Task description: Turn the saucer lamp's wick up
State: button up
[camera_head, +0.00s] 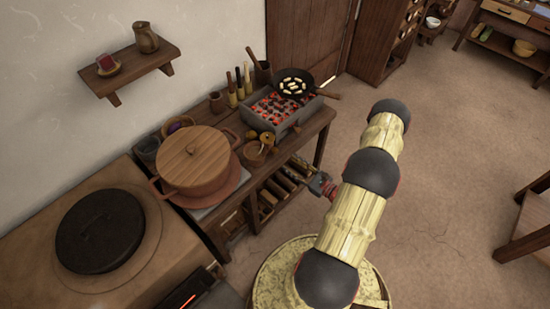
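A small dark red object on a tan, saucer-like base (107,66) stands on the wooden wall shelf at the upper left. It may be the saucer lamp, but it is too small to be sure, and I can make out no wick or flame. My gripper (302,164) shows partly behind my arm, in front of the right end of the low wooden bench. It is far from the shelf, to the lower right of it. Its fingers are too small and dark to tell whether they are open or shut.
A brown jug (145,37) shares the wall shelf (133,73). Below, the bench holds a large lidded pot (194,163), a glowing brazier (270,108) with a black pan (305,85), and several small vessels. A stove with a round dark lid (100,231) stands lower left.

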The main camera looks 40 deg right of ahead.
aim_at(277, 152)
jog(key=shift+w+a+r+b, duration=0.15)
jog(key=shift+w+b, duration=0.35)
jog(key=shift+w, duration=1.5)
jog(key=shift+w+a+r+b, duration=0.15)
jog(key=shift+w+b, duration=0.3)
jog(key=shift+w, duration=1.5)
jog(key=shift+d, duration=0.15)
jog(key=shift+c, duration=0.9)
jog(key=c, duration=0.7)
grip_shut()
